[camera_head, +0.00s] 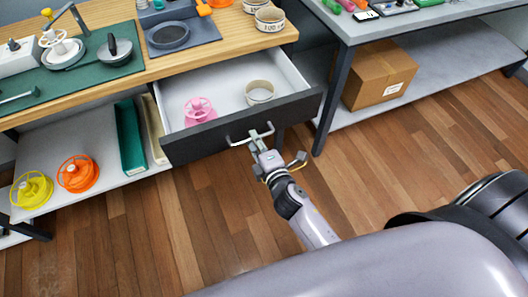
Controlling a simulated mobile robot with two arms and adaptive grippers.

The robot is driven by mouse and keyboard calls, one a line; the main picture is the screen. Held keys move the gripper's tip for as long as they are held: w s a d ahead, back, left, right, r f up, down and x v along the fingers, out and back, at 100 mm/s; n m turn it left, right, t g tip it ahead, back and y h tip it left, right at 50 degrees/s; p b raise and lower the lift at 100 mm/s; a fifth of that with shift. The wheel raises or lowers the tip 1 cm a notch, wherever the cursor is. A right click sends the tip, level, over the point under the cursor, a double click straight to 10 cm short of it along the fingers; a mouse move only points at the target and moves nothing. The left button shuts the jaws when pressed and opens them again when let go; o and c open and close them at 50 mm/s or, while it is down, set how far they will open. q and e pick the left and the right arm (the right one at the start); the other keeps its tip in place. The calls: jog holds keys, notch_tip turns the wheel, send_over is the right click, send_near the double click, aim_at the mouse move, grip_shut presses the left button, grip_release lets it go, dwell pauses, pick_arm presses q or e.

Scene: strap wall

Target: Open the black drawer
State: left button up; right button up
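The black drawer (200,143) is under the wooden workbench and stands pulled well out, its white inside showing. A pink spool-like thing (199,110) and a pale round roll (260,92) are inside it. A light metal handle (236,142) is on the drawer's dark front. My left gripper is not in view.
The wooden floor (370,165) before the drawer is clear.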

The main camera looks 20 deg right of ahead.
jog(key=v, duration=1)
jog(key=shift+s, duration=0.35)
jog(key=s+f+m+g+p, duration=0.1)
jog(key=s+f+m+g, duration=0.4)
jog(key=f, duration=1)
jog(key=s+f+m+g, duration=0.3)
jog(key=s+f, duration=0.3)
jog(key=f, duration=0.9)
jog(key=s+d+f+m+g, duration=0.3)
jog(key=s+f, duration=0.3)
jog(key=s, duration=0.4)
jog(key=s+d+f+m+g, duration=0.3)
jog(key=s+f, duration=0.4)
jog(key=s, duration=0.3)
jog(key=shift+s+d+f+m+g+h+p, duration=0.2)
jog(key=shift+s+d+m+g+h+p, duration=0.15)
jog(key=shift+d+m, duration=0.6)
